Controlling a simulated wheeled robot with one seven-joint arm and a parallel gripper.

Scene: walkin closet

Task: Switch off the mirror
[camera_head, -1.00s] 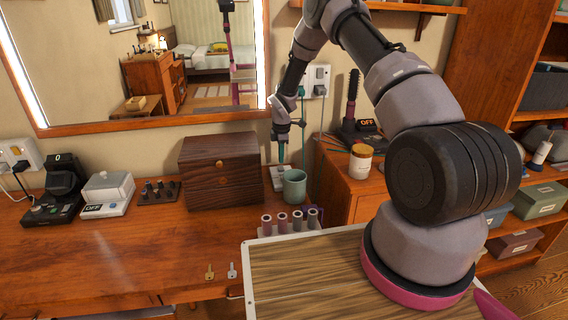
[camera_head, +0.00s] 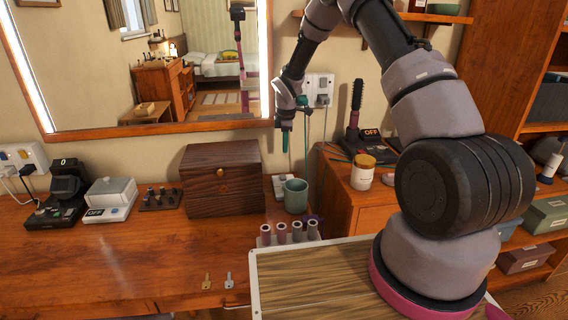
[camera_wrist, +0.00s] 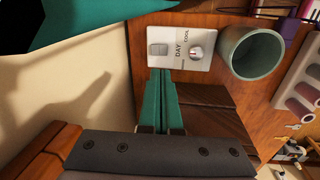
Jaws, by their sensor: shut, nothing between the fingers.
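The mirror (camera_head: 160,128) hangs on the wall in a wooden frame, and the strips along its left and right sides glow white. A small white control box (camera_head: 280,186) stands on the desk between the wooden box and the green cup. In the wrist view the control box (camera_wrist: 176,62) shows a grey rocker switch, a round knob and the words DAY and COOL. My gripper (camera_head: 285,151) has teal fingers, shut and empty, pointing down above the control box. In the wrist view the fingertips (camera_wrist: 161,71) appear near the box's edge; the head view shows a gap.
The wooden box (camera_head: 222,180) is left of the control box and the green cup (camera_head: 295,196) is close at its right. Several small cylinders (camera_head: 290,233) stand in a rack in front. A wall socket (camera_head: 319,88) with cords is behind my gripper.

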